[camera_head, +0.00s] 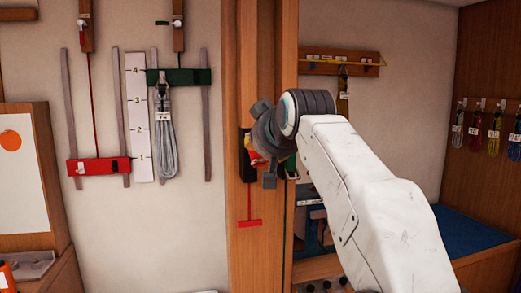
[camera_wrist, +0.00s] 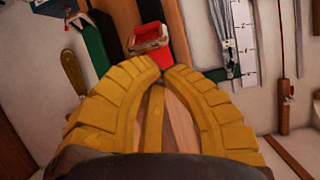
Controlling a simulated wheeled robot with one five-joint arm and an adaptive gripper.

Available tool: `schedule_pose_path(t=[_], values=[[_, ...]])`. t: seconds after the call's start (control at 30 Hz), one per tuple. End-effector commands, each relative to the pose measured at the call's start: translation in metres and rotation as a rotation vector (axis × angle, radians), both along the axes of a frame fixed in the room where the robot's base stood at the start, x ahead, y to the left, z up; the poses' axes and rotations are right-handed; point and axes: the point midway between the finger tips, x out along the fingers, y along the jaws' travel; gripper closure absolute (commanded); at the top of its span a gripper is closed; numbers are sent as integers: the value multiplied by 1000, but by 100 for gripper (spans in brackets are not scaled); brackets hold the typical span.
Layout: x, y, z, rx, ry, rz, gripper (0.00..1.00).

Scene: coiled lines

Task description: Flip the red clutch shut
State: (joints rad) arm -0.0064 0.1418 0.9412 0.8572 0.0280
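The red clutch (camera_wrist: 150,38) is mounted on a dark strip on the wooden post. In the wrist view it lies just beyond my fingertips, with a red part tilted out toward me. My gripper (camera_wrist: 165,70) has its yellow fingers bowed, with the tips together and nothing seen between them. The tips are close to the clutch's lower end; I cannot tell whether they touch it. In the head view my gripper (camera_head: 258,160) is in front of the post and hides most of the clutch. A red bar (camera_head: 249,223) hangs on a line below it.
A green clutch (camera_wrist: 98,45) sits beside the red one. On the left wall are a red slider (camera_head: 99,166), a green slider (camera_head: 179,77) with a grey coil (camera_head: 166,135), and a numbered scale (camera_head: 138,120). Colored coils (camera_head: 494,135) hang at right.

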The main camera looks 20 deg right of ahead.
Motion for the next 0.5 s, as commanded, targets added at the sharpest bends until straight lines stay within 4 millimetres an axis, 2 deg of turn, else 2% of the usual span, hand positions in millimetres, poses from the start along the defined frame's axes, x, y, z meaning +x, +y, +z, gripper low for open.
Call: schedule_pose_path(t=[0.03, 0.5], values=[[0, 0, -14, 0, -27, 0, 100], [4, 0, -44, 0, -284, 0, 100]])
